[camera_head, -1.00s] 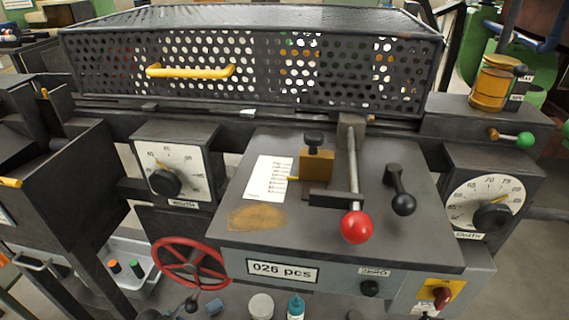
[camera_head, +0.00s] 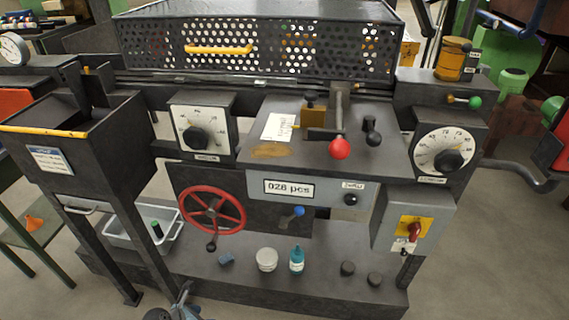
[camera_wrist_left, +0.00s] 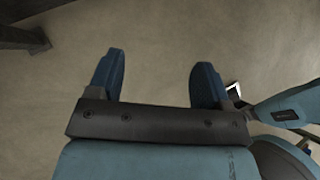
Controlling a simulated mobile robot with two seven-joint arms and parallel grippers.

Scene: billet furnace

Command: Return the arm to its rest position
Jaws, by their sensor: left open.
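My left gripper (camera_wrist_left: 157,80) shows in the left wrist view with its two blue fingers spread wide apart. Nothing is between them, only bare floor beyond. Part of my own arm shows at the right of that view. In the head view a small dark and blue part, seemingly mine, shows at the bottom edge in front of the machine; its fingers cannot be made out. My right gripper is not in view.
The machine's red-knobbed lever (camera_head: 340,148), red handwheel (camera_head: 212,212), yellow-handled mesh guard (camera_head: 300,50) and dark hopper (camera_head: 90,150) face me. A white jar (camera_head: 267,260) and teal bottle (camera_head: 297,261) stand on the lower shelf. Floor at right is clear.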

